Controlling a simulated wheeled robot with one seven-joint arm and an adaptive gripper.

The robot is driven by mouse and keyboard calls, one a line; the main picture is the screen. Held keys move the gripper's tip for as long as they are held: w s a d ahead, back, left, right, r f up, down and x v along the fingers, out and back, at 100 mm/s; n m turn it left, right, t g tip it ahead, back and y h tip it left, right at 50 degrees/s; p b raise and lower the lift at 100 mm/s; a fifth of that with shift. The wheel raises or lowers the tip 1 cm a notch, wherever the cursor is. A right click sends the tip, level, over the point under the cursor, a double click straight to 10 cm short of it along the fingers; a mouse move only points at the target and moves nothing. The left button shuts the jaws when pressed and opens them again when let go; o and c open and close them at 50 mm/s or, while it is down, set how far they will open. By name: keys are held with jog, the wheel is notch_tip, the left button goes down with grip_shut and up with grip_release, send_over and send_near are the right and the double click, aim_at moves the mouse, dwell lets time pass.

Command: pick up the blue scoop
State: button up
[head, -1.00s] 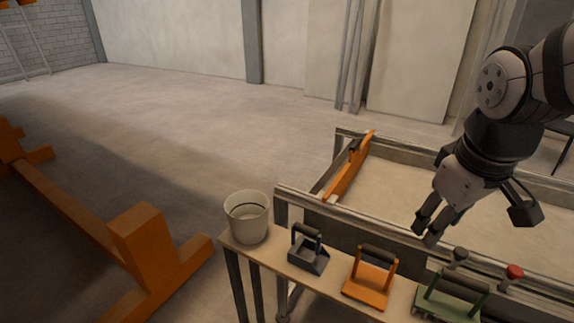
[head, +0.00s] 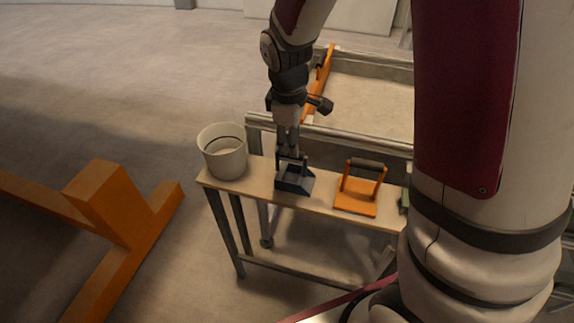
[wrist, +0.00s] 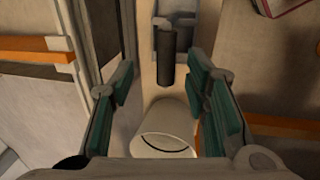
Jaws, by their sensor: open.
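The blue scoop (head: 294,182) stands on the narrow wooden shelf, a dark blue-grey tray with an upright frame and a dark handle bar. My gripper (head: 288,148) is directly above it, pointing down, with its fingertips close to the handle. In the wrist view my gripper (wrist: 165,95) is open, with green pads on both sides. The scoop's dark handle (wrist: 166,70) lies between the two fingers in that view, with the scoop's body (wrist: 176,22) beyond it. From the head view I cannot tell whether the fingers touch the handle.
A white bucket (head: 223,160) stands on the shelf just left of the scoop. An orange tool (head: 356,197) with a handle stands to its right. The sandbed (head: 375,100) lies behind the shelf (head: 238,188). An orange frame (head: 110,205) stands on the floor at left.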

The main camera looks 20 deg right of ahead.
jog(key=shift+w+d+f, duration=0.1)
jog(key=shift+w+f, duration=0.05)
jog(key=shift+f, duration=1.5)
jog(key=shift+w+f, duration=0.1)
jog(key=shift+f, duration=1.5)
grip_shut()
